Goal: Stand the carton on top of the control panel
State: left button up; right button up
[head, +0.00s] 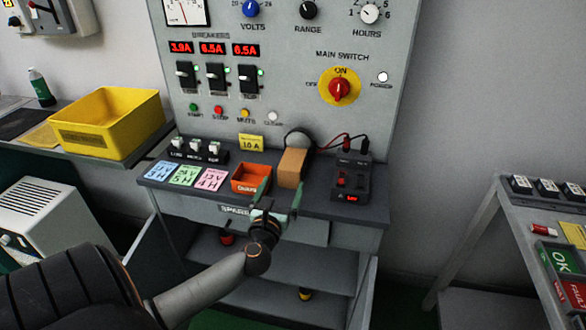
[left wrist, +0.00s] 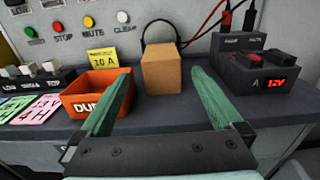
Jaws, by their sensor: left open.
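The carton (head: 291,168) is a small tan box standing upright on the dark ledge of the control panel (head: 290,75), a tall grey board with switches and displays. The panel's top edge is out of view. My left gripper (head: 280,190) is open, with green fingers pointing at the carton from the front. In the left wrist view, the carton (left wrist: 161,72) appears centred between the fingertips (left wrist: 161,80), with a gap on each side. I cannot tell how far the tips reach along its sides. My right gripper is not in view.
An orange bin (head: 250,178) stands left of the carton, and a dark meter box (head: 350,180) with red and black leads stands right. A round dark-rimmed thing (head: 299,138) is behind it. A yellow crate (head: 108,125) is at left; another bench (head: 520,225) is at right.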

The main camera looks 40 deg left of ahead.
aim_at(292, 162)
pick_arm(q)
jog(key=x, duration=1)
jog(key=shift+w+f, duration=0.1)
jog(key=shift+c, duration=0.2)
jog(key=c, duration=1.4)
grip_shut()
